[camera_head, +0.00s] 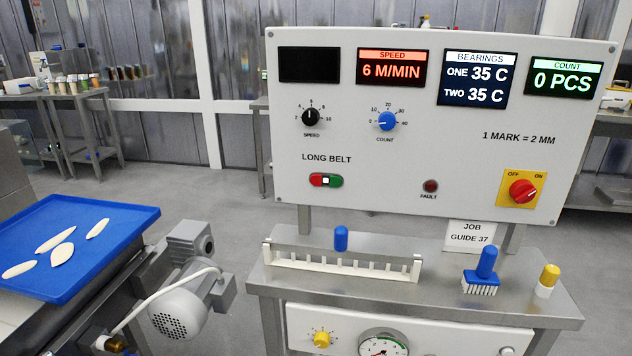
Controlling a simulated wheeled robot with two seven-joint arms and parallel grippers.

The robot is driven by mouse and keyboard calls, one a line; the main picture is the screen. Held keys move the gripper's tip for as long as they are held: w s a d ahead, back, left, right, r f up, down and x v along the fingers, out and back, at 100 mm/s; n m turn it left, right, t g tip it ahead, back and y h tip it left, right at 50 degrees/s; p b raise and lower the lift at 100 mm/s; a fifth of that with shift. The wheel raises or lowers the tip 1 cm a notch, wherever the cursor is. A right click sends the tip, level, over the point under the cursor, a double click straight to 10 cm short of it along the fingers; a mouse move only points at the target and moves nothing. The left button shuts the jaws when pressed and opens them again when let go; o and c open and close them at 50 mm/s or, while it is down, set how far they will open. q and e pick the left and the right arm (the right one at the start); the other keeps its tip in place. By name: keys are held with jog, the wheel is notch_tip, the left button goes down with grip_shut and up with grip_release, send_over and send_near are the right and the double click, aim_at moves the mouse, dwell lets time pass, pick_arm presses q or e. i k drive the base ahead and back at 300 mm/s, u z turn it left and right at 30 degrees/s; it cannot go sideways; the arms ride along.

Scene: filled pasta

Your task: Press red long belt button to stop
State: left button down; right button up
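The control panel (430,150) is a pale upright board behind a steel stand. Under the words LONG BELT sits a button pair, with a red button (317,179) on the left, a small white-lit middle (326,180) and a green button (336,181) on the right. The speed display (393,68) reads 6 M/MIN and the count display (563,79) reads 0 PCS. Neither of my grippers shows in this view, and nothing covers the buttons.
A steel stand top (390,288) in front of the panel holds a white comb-like rack (340,262), a blue-handled brush (482,272) and a yellow-capped bottle (547,281). A blue tray (105,225) with pale dough pieces and a motor (185,300) are at left. A red rotary switch (522,190) is at right.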

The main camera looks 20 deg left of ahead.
aim_at(315, 179)
jog(key=k, duration=1.25)
jog(key=u, duration=0.7)
jog(key=i, duration=1.1)
jog(key=z, duration=0.45)
jog(key=i, duration=0.7)
jog(key=z, duration=0.65)
